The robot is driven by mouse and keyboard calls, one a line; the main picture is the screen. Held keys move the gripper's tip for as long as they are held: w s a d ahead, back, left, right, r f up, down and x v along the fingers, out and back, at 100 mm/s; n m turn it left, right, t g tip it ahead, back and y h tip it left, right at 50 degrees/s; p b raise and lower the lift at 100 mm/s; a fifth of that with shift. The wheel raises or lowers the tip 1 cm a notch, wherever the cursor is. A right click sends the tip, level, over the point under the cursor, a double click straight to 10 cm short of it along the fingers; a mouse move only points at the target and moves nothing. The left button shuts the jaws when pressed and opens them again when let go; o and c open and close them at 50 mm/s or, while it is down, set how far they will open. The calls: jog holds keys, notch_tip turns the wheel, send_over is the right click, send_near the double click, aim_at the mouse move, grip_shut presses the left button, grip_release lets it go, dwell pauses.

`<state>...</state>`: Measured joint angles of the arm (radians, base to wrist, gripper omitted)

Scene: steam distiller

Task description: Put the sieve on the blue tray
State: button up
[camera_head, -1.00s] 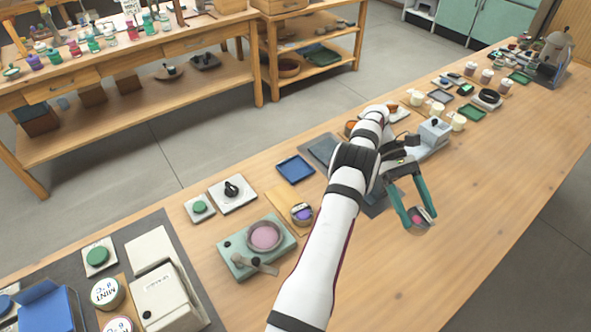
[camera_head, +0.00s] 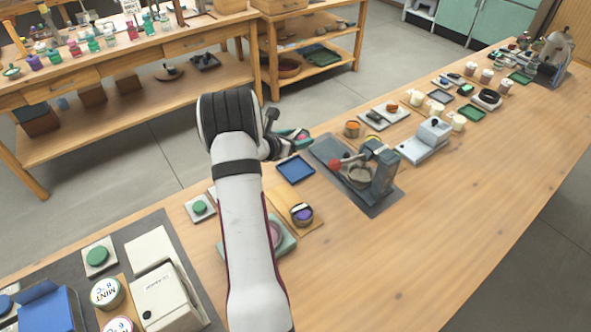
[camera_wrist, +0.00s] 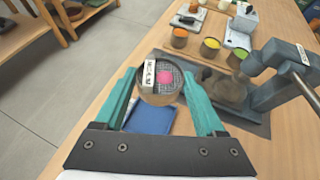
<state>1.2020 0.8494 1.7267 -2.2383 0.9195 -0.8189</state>
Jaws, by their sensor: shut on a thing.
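My gripper (camera_head: 293,139) is shut on the sieve, a small round cup with a dark mesh, a white label and a pink patch inside. The sieve (camera_wrist: 160,80) sits between the green fingers in the wrist view; in the head view only a small part of it shows. The blue tray (camera_head: 295,169) lies flat on the wooden table, nearer than the gripper in the head view. In the wrist view the blue tray (camera_wrist: 150,117) shows below the sieve, partly hidden by it. The sieve is held above the table, apart from the tray.
A grey press with a red knob (camera_head: 335,164) stands on a dark mat right of the tray. A wooden board with a purple-topped jar (camera_head: 301,214) lies in front of the tray. My arm hides part of a green scale (camera_head: 287,243). The table's right front is clear.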

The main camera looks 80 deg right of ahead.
aim_at(293, 173)
jog(key=f, duration=0.7)
jog(key=w+f, duration=0.1)
jog(key=f, duration=0.2)
jog(key=shift+a+f, duration=0.1)
jog(key=shift+f, duration=0.2)
